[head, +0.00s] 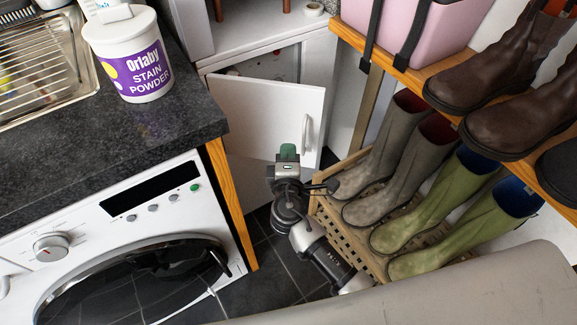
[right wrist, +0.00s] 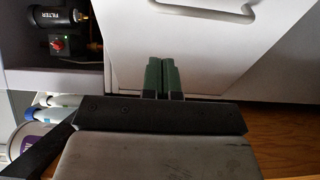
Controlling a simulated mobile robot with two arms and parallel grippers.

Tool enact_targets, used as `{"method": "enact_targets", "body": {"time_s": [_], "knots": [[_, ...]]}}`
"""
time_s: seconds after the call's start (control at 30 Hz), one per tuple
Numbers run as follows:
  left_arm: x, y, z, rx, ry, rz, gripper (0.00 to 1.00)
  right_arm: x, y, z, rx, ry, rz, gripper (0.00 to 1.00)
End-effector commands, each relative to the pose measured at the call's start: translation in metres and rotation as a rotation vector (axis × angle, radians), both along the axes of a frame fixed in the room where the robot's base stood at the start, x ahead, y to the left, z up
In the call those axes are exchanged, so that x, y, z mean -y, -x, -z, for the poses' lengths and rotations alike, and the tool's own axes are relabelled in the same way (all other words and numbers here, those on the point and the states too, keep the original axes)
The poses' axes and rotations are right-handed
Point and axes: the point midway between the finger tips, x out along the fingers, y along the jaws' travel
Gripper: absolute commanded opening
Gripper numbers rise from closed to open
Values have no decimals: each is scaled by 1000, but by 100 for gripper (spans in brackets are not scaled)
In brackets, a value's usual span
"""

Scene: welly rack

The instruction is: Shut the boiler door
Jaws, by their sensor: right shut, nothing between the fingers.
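The boiler door (head: 255,110) is a white panel with a pale bar handle (head: 306,134) near its right edge. It stands ajar, with a dark gap above its top edge into the white cupboard (head: 285,55). My right gripper (head: 288,152) has green fingertips, shut and empty, at the lower part of the door, left of and below the handle. In the right wrist view the shut fingertips (right wrist: 161,76) overlap the door (right wrist: 200,45); I cannot tell whether they touch it. The handle (right wrist: 215,12) is at the top there. My left gripper is not in view.
A washing machine (head: 60,235) and dark worktop (head: 110,130) bound the left. A slatted boot rack (head: 330,222) with several wellies stands close on the right. A black filter (right wrist: 61,15) and red knob (right wrist: 59,43) show inside the cupboard. Dark floor tiles (head: 265,275) lie between.

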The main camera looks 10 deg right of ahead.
Motion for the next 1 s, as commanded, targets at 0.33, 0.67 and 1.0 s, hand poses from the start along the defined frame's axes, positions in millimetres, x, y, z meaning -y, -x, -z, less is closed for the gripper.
{"method": "enact_targets", "body": {"time_s": [0.33,0.67,1.0], "knots": [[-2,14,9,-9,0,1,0,32,-39,0,0,0,0,0],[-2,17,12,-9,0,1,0,38,-42,1,-2,-1,-1,0],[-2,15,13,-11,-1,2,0,43,-47,1,0,1,-24,0]]}}
